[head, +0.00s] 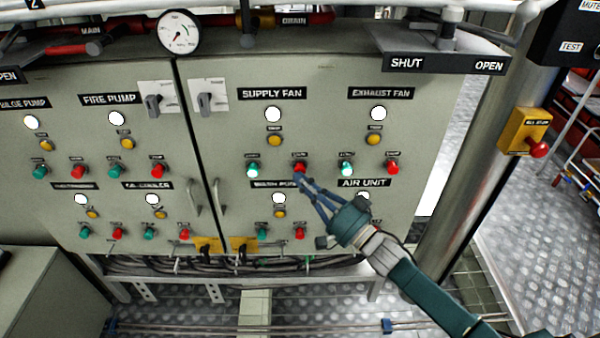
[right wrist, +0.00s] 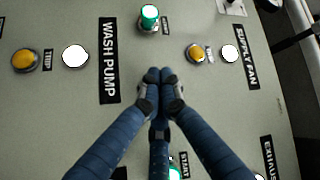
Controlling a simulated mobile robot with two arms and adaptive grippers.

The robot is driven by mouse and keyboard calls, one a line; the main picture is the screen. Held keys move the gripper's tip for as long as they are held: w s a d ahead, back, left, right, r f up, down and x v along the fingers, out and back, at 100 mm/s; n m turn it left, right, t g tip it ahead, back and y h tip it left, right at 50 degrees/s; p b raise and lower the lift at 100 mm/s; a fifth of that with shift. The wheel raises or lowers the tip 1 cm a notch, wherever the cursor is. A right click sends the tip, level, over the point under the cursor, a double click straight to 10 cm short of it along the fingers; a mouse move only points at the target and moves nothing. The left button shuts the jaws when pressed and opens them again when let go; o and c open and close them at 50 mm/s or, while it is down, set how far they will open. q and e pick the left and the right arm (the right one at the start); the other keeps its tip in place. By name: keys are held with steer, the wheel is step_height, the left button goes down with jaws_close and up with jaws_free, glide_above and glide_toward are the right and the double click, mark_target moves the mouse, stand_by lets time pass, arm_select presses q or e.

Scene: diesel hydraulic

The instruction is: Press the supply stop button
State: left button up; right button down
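The red supply fan stop button (head: 300,167) is on the grey panel (head: 330,135), below the supply fan label (head: 272,94). The lit green start button (head: 253,168) is to its left and also shows at the top of the right wrist view (right wrist: 149,14). My right gripper (head: 304,180) has its fingers together, empty, with the tips at the lower edge of the stop button. In the right wrist view the shut fingertips (right wrist: 159,75) cover the stop button; I cannot tell whether they touch it. My left gripper is not in view.
The yellow supply fan trip button (head: 274,140) is above. The exhaust fan's lit green start button (head: 346,169) and red stop button (head: 393,167) are to the right. The wash pump's red button (head: 299,233) is below. A door handle (head: 221,196) sticks out at left.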

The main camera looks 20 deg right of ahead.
steer(key=shift+w, duration=0.2)
stand_by(0.3)
steer(key=shift+s, duration=0.1)
steer(key=shift+s+a+p, duration=0.2)
steer(key=shift+s+p, duration=0.35)
steer(key=shift+s, duration=0.25)
steer(key=s+p, duration=0.1)
steer(key=s, duration=0.1)
steer(key=s+a+p, duration=0.1)
steer(key=s, duration=0.1)
steer(key=shift+s+a+p, duration=0.2)
steer(key=shift+s+p, duration=0.2)
